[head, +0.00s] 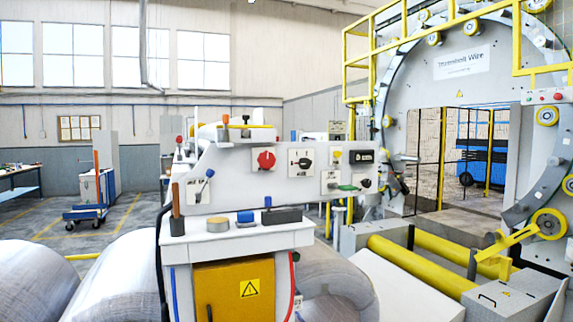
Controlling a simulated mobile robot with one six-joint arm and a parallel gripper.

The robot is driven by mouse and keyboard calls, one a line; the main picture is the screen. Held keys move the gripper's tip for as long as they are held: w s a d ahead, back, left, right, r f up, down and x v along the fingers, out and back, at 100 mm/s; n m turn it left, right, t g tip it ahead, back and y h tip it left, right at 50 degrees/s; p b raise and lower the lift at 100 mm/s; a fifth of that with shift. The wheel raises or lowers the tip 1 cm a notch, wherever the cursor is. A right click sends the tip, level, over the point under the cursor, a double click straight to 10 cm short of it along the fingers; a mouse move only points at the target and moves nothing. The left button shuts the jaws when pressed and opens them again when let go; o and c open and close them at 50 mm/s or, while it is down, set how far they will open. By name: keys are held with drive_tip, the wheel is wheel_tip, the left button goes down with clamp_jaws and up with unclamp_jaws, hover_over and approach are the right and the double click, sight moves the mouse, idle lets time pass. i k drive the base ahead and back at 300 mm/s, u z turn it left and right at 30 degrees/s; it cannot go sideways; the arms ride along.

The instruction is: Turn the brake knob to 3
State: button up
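The white control panel (230,185) stands in the middle of the head view, with several controls on its face. A black rotary knob (304,162) sits on a white plate with small marks around it. A red knob (265,160) is to its left on its own plate. The labels are too small to read, so I cannot tell which is the brake knob or which number it points to. My gripper is not recognisable in this view.
A blue-handled lever (205,184) and a green handle (345,187) stick out of the panel. A shelf below holds a tape roll (218,224) and a dark block (282,216). Large wrapped coils (125,280) lie at lower left; yellow rollers (420,267) are at right.

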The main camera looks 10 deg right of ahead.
sight(304, 163)
drive_tip(key=i, duration=0.9)
